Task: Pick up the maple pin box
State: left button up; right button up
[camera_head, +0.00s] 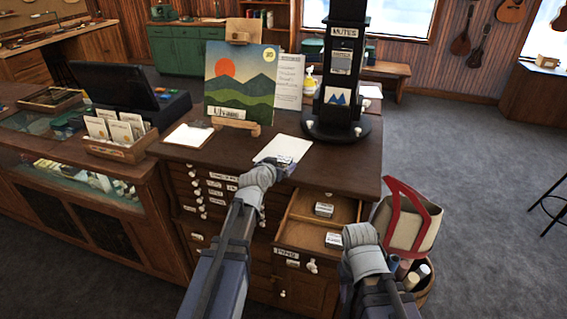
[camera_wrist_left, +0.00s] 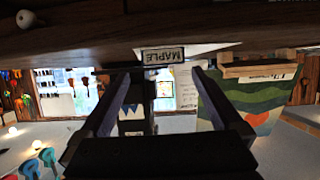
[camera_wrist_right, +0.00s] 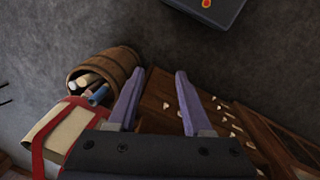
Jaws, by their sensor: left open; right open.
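The maple pin box (camera_wrist_left: 163,56) shows its upside-down MAPLE label in the left wrist view, on the counter top between and ahead of my left fingers. In the head view a small box (camera_head: 286,161), likely the same one, stands by the white sheet (camera_head: 283,147), partly hidden by my left gripper (camera_head: 276,168). My left gripper also shows in the left wrist view (camera_wrist_left: 160,82), open and not closed on the box. My right gripper (camera_wrist_right: 155,92) is open and empty, over the wooden cabinet front and floor; its fingers are hard to see in the head view.
Open drawers (camera_head: 318,236) below the counter hold small labelled boxes (camera_head: 324,209). A dark display stand (camera_head: 340,128) and a mountain picture (camera_head: 240,82) stand behind. A red-handled bag (camera_head: 415,228) and a barrel (camera_wrist_right: 118,68) stand right of the cabinet.

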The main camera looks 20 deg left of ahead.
aim_at(283, 159)
pick_arm(q)
jog(key=shift+a+b+x, duration=0.15)
jog(key=shift+b+x, duration=0.35)
jog(key=shift+x, duration=1.05)
jog(key=shift+a+b+x, duration=0.15)
jog(key=shift+b+x, duration=0.35)
jog(key=shift+x, duration=1.1)
jog(key=shift+s, duration=0.1)
jog(key=shift+c, duration=0.4)
jog(key=c, duration=1.2)
jog(key=shift+r, duration=0.1)
notch_tip(283, 159, up, 10)
jog(key=p, duration=1)
